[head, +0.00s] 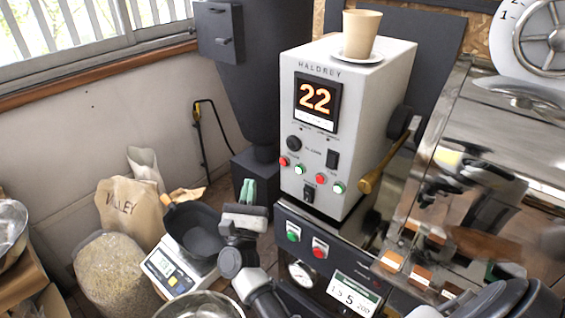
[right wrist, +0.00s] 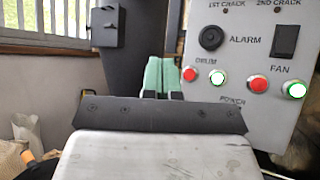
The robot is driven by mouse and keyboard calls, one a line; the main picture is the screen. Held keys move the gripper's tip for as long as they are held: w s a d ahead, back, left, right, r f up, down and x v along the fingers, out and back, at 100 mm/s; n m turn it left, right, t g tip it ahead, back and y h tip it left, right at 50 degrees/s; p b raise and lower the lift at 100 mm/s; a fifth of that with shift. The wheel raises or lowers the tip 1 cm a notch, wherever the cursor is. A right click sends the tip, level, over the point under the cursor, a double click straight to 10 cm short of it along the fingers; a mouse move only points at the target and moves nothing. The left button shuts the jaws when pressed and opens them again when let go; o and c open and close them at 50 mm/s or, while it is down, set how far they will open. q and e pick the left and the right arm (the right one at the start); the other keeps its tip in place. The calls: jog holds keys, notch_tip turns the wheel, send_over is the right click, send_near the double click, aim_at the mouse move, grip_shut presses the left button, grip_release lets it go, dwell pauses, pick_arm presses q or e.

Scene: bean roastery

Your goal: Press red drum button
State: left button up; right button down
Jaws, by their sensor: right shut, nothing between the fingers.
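The red drum button (head: 284,161) is at the left of the lower button row on the white control box (head: 347,130). In the right wrist view the red drum button (right wrist: 190,74) sits under the DRUM label, just right of my green fingertips. My right gripper (head: 247,184) is shut and empty, left of the box in the head view. Its fingers (right wrist: 160,62) are side by side and point toward the box. I cannot tell the exact gap to the button, but the fingers do not cover it. My left gripper is not in view.
Beside it are the green drum button (right wrist: 217,77), red fan button (right wrist: 258,83) and green fan button (right wrist: 296,90). A lower panel has another green button (head: 293,236) and red button (head: 320,249). A paper cup (head: 361,32) stands on the box. A scale (head: 172,276) stands left.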

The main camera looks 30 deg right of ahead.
aim_at(284, 162)
jog(key=w+d, duration=0.2)
jog(key=d, duration=0.6)
jog(key=shift+w+b, duration=0.3)
jog(key=shift+w, duration=0.1)
jog(key=shift+f, duration=0.1)
dwell(1.5)
jog(key=shift+w+d+b, duration=0.15)
jog(key=shift+d+b, duration=0.3)
jog(key=shift+w+d+b, duration=0.15)
jog(key=shift+d+b, duration=0.15)
jog(key=shift+d, duration=0.05)
dwell(0.8)
jog(key=shift+a, duration=0.1)
jog(key=shift+s+a, duration=0.3)
jog(key=shift+a, duration=0.4)
